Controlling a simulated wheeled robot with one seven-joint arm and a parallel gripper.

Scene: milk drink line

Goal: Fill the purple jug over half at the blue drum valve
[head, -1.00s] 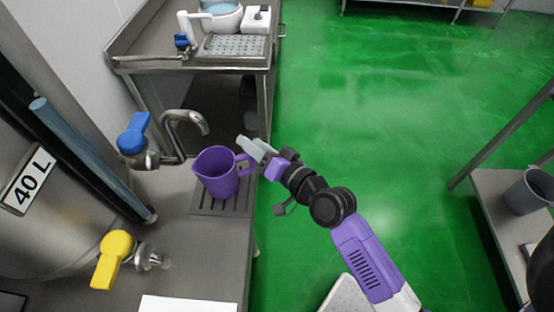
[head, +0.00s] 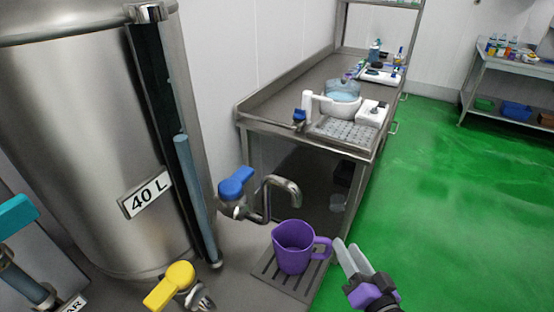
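The purple jug (head: 291,248) stands upright on a slotted drip grate (head: 273,283), its handle pointing right. The curved metal spout (head: 284,186) with the blue valve handle (head: 236,182) ends just above the jug's mouth. I see no stream of liquid, and the inside of the jug is too small to read. My gripper (head: 352,258) is at the right of the jug, close to its handle. Its two light grey fingers show with a gap between them. I cannot tell whether they touch the handle.
A steel drum labelled 40 L (head: 80,130) stands at left with a sight tube (head: 190,190). A yellow valve handle (head: 170,287) and a teal one (head: 18,214) are nearer. A steel bench (head: 300,85) with a white device (head: 340,105) stands behind. Green floor (head: 450,200) is free at right.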

